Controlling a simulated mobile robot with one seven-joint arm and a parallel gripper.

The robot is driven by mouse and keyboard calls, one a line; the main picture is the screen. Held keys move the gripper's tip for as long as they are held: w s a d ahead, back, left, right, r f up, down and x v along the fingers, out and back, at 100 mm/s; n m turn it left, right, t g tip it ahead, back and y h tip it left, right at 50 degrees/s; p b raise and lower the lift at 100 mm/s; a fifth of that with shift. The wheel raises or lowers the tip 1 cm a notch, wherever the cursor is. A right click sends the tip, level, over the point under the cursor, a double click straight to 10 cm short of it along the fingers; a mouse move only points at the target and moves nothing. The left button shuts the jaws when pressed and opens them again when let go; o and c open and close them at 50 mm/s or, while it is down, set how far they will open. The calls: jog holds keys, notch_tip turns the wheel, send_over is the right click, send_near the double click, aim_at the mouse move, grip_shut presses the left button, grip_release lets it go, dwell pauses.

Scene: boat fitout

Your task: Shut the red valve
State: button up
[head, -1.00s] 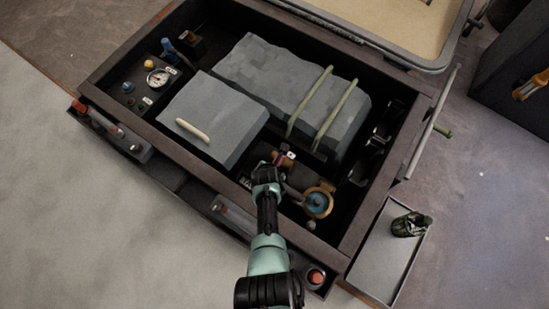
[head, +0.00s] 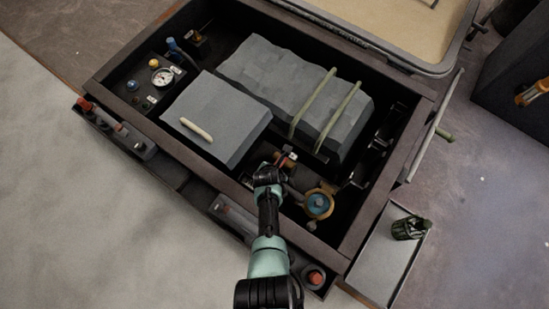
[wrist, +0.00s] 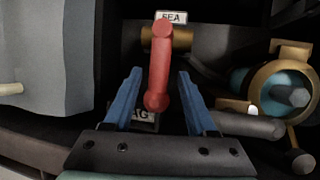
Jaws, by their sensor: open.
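The red valve has a red lever handle (wrist: 160,65) on a brass body (wrist: 185,40), below a "SEA" label (wrist: 172,17). In the wrist view the handle runs from the brass body down towards my palm. My gripper (wrist: 159,80) is open, with its blue fingers on either side of the handle. Small gaps show beside the handle, and I see no clear contact. In the head view my gripper (head: 275,165) is down in the dark locker at the valve, and my wrist hides most of the handle.
A brass fitting with a blue centre (head: 318,204) is close to the right of the valve. A grey box with a pale handle (head: 215,118) stands to the left, and a strapped grey block (head: 290,85) behind. The locker's front wall (head: 190,170) runs under my arm.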

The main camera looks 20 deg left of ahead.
jog(key=p+v, duration=1.1)
jog(key=v, duration=0.1)
jog(key=shift+w+r, duration=0.1)
dwell(0.4)
